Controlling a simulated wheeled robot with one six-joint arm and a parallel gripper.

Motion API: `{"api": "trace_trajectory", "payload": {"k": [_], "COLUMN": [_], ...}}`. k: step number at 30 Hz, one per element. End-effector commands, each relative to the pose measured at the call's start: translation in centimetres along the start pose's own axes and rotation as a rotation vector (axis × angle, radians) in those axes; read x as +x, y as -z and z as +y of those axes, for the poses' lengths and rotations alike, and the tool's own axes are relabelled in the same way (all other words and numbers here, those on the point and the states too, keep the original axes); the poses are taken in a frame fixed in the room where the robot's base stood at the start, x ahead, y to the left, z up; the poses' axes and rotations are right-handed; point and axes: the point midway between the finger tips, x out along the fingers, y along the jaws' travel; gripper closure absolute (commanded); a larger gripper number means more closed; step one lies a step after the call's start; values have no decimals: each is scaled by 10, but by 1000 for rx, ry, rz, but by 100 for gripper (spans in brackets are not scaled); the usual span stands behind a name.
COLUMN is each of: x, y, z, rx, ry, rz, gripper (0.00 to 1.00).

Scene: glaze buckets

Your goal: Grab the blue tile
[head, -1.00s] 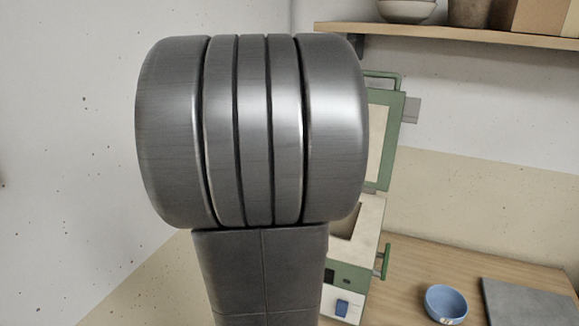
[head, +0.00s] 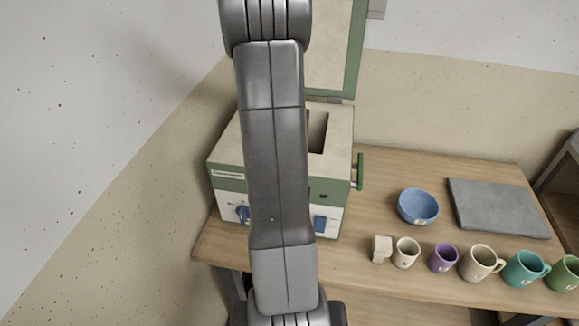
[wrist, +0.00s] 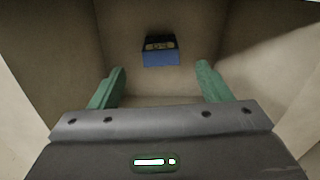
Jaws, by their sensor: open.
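The blue tile (wrist: 160,58) shows in the wrist view inside a pale, box-like chamber, with a dark upper part bearing a small light marking. My gripper (wrist: 160,72) is open, its two green fingers apart on either side of the tile in the picture. The tile appears beyond the fingertips, and nothing is between them. In the head view the green and cream kiln (head: 225,152) stands with its lid (head: 325,45) raised. My arm covers part of it, and my gripper and the tile are not visible there.
Chamber walls (wrist: 60,40) surround my gripper closely. On the wooden table (head: 390,170) right of the kiln are a blue bowl (head: 418,206), a grey slab (head: 497,207), a small pale block (head: 382,249) and a row of several mugs (head: 444,258). A green handle (head: 359,171) juts from the kiln.

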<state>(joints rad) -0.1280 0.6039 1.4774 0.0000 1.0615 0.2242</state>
Motion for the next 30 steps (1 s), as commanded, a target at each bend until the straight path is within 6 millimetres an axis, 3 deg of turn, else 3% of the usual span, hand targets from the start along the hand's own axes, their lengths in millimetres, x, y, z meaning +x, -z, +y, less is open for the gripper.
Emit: {"api": "trace_trajectory", "payload": {"k": [8, 18, 26, 27, 30], "x": [21, 63, 67, 67, 67], "y": [0, 3, 3, 3, 4], "z": [0, -1, -1, -1, -1], "rx": [0, 0, 0, 0, 0], "ry": [0, 0, 0, 0, 0], "rz": [-2, -2, 2, 2, 1], "gripper": [29, 29, 29, 31, 51]}}
